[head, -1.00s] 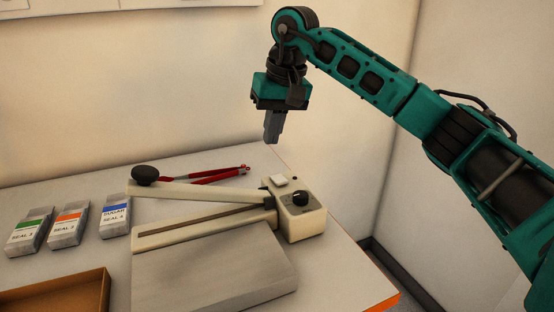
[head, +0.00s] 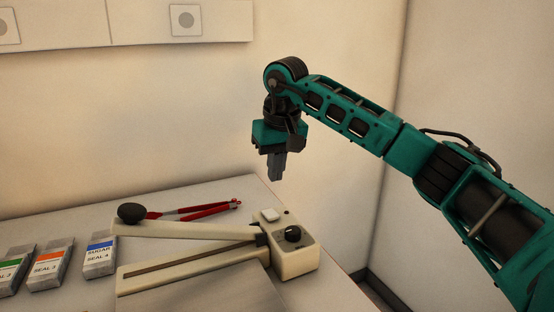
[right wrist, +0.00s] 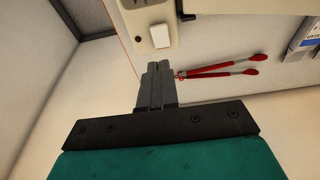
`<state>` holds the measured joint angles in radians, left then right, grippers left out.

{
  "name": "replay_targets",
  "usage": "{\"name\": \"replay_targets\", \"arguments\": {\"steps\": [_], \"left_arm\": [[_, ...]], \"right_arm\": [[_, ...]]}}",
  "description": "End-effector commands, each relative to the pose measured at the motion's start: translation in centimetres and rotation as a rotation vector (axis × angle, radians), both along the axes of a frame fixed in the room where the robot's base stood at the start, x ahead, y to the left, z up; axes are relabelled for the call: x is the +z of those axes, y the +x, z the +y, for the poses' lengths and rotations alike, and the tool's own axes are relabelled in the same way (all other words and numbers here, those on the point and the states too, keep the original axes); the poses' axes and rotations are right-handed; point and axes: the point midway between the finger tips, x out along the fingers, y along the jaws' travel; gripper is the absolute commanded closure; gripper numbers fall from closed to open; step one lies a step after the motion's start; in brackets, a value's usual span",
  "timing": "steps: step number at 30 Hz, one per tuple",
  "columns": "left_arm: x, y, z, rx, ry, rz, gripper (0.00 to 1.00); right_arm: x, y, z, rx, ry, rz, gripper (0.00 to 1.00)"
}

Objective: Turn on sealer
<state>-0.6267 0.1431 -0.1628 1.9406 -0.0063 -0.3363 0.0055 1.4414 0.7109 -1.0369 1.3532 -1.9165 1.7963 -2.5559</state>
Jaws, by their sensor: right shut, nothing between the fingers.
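The sealer (head: 295,262) is a cream bar sealer on the table, with its control box at the right end. The box carries a black knob (head: 293,234) and a pale square switch (head: 270,215). Its lever arm (head: 185,230) is raised at a slant, with a black ball grip at the left end. The switch also shows in the right wrist view (right wrist: 161,36). My right gripper (head: 276,178) points down, shut and empty, in the air above and behind the control box. My left gripper is not in view.
Red-handled tongs (head: 195,211) lie behind the lever arm. A flat grey plate (head: 200,296) lies in front of the sealer. The wall is close behind the table, and the table's right edge is near the box.

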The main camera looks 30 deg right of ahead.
Motion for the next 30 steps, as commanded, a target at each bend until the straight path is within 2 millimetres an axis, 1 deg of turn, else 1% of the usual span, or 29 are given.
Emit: {"name": "replay_targets", "arguments": {"steps": [1, 6, 9, 12, 18, 27, 30], "left_arm": [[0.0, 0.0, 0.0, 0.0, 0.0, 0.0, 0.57], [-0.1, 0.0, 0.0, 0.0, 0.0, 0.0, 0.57], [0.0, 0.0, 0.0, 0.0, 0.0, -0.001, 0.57], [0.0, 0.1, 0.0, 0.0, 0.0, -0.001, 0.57], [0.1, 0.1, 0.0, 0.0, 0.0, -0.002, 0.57], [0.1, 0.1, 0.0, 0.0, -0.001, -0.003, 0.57], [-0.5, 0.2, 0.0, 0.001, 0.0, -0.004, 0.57]], "right_arm": [[-1.4, 0.2, 0.0, 0.0, 0.001, 0.004, 1.0], [-4.7, 1.0, 0.0, -0.001, 0.001, 0.003, 1.0], [-6.4, 0.8, 0.0, 0.001, 0.001, 0.002, 1.0], [-7.5, 0.6, 0.0, 0.0, 0.001, 0.002, 1.0], [-8.5, 0.5, 0.0, 0.0, 0.002, -0.001, 1.0], [-8.6, 0.5, 0.0, 0.0, 0.001, -0.002, 1.0], [-9.0, 0.5, -0.1, 0.0, -0.002, -0.017, 1.0]]}}
